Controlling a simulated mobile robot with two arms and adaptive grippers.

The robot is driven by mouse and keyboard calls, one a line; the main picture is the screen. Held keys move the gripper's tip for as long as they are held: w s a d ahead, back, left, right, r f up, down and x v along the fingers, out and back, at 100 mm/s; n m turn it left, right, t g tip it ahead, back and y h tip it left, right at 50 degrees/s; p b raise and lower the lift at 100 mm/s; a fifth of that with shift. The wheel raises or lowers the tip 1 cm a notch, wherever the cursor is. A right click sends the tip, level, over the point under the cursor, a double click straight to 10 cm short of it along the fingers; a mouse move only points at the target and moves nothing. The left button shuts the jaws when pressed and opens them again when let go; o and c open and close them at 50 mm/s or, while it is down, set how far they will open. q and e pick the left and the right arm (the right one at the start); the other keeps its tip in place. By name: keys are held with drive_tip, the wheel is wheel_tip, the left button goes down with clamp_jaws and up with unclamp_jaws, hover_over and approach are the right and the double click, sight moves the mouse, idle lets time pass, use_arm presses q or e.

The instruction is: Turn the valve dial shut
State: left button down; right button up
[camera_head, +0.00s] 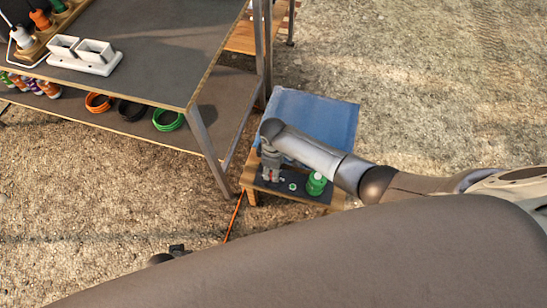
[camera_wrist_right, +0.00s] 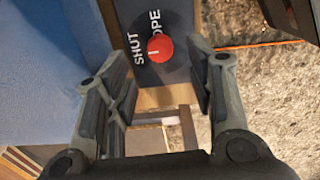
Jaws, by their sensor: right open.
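The valve dial is a red knob (camera_wrist_right: 160,48) on a dark plate (camera_wrist_right: 178,73) with white lettering, SHUT on its left and a partly hidden OPEN above right. My right gripper (camera_wrist_right: 158,62) is open, with one finger on each side of the knob and gaps visible between. In the head view, my right gripper (camera_head: 270,178) points down at the left part of the dark panel on a small wooden stand (camera_head: 251,197), with a bit of red at its fingertips. A dark part (camera_head: 178,250) low in the head view may be my left gripper; its jaws cannot be made out.
A green knob (camera_head: 316,184) and a small green piece stand right of the gripper. A blue cloth or cover (camera_head: 325,115) lies behind. A grey workbench (camera_head: 150,75) with a white double holder (camera_head: 84,55) stands left. An orange cord (camera_head: 235,217) runs down from the stand.

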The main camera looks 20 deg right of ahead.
wheel_tip(320, 180, up, 7)
drive_tip(key=shift+f, duration=0.15)
idle(0.7)
drive_tip(key=s+f+m+t+y, duration=0.1)
drive_tip(key=s+f+m, duration=0.3)
drive_tip(key=s+f, duration=0.3)
use_arm(q)
drive_tip(key=s+a+f+g+p, duration=0.1)
drive_tip(key=s+a+p, duration=0.2)
drive_tip(key=s+p, duration=1.3)
drive_tip(key=shift+s+f+p, duration=0.35)
drive_tip(key=shift+s+f, duration=0.05)
drive_tip(key=shift+s, duration=0.5)
use_arm(e)
drive_tip(key=s+d+f+m, duration=0.1)
drive_tip(key=s+d, duration=0.2)
drive_tip(key=s, duration=0.7)
drive_tip(key=s+d+f+m, duration=0.2)
drive_tip(key=s+d, duration=0.2)
drive_tip(key=s, duration=0.6)
drive_tip(key=s+d+f+m+h, duration=0.1)
drive_tip(key=s+d+f+m, duration=0.1)
drive_tip(key=s, duration=0.8)
drive_tip(key=shift+s+d, duration=0.25)
drive_tip(key=shift+d, duration=0.4)
use_arm(q)
drive_tip(key=shift+a, duration=0.1)
